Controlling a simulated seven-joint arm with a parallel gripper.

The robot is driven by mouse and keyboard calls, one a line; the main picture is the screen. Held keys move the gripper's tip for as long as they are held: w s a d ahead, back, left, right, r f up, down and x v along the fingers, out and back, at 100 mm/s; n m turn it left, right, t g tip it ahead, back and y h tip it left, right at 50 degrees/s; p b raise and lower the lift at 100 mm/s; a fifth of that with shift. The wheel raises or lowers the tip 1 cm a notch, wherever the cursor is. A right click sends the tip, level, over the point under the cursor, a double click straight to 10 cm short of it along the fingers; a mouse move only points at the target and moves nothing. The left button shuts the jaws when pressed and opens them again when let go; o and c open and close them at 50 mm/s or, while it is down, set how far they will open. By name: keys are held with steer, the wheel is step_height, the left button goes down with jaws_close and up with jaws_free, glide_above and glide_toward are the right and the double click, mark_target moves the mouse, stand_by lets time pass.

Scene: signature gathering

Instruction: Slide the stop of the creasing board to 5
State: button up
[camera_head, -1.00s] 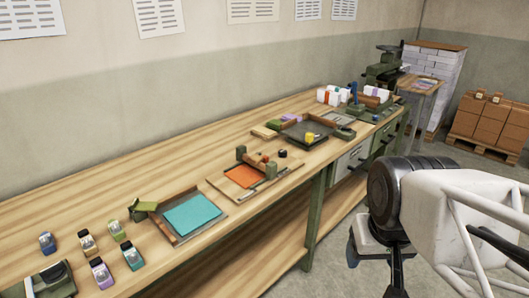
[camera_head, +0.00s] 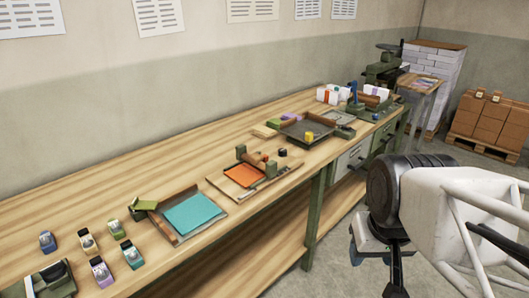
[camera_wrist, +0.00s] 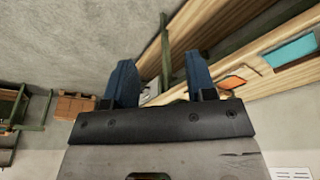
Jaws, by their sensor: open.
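I take the creasing board to be the wooden board (camera_head: 224,182) with an orange sheet (camera_head: 243,175) on it, on the long workbench. A bar between two green posts crosses its far side, with a small red knob (camera_head: 265,157) beside it. Which part is the stop, and any scale numbers, are too small to tell. My gripper (camera_head: 371,248) is to the right of the bench, over the floor and well apart from the board. In the wrist view its two blue fingers (camera_wrist: 157,60) are apart with nothing between them, and the orange sheet (camera_wrist: 233,82) shows to their right.
A board with a teal sheet (camera_head: 192,214) lies nearer on the bench (camera_head: 100,190). Several small coloured devices stand at the near left. A dark tray (camera_head: 320,127) with a yellow item lies farther along. Brown boxes (camera_head: 488,122) stand on a pallet at the far right.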

steer(key=w+a+r+m, duration=0.1)
steer(key=w+r, duration=0.1)
steer(key=w, duration=0.6)
steer(key=w+a+r+m, duration=0.1)
steer(key=w+r, duration=0.2)
steer(key=w, duration=0.5)
steer(key=m+g, duration=0.3)
steer(key=m, duration=0.4)
glide_above(265, 155)
steer(key=f, duration=1.4)
steer(key=shift+s+d+f, duration=0.15)
steer(key=shift+s+f, duration=0.15)
steer(key=shift+s, duration=0.1)
steer(key=shift+w+a+f, duration=0.2)
steer(key=shift+w+f, duration=0.1)
steer(key=shift+w, duration=0.1)
steer(key=shift+f, duration=3.9)
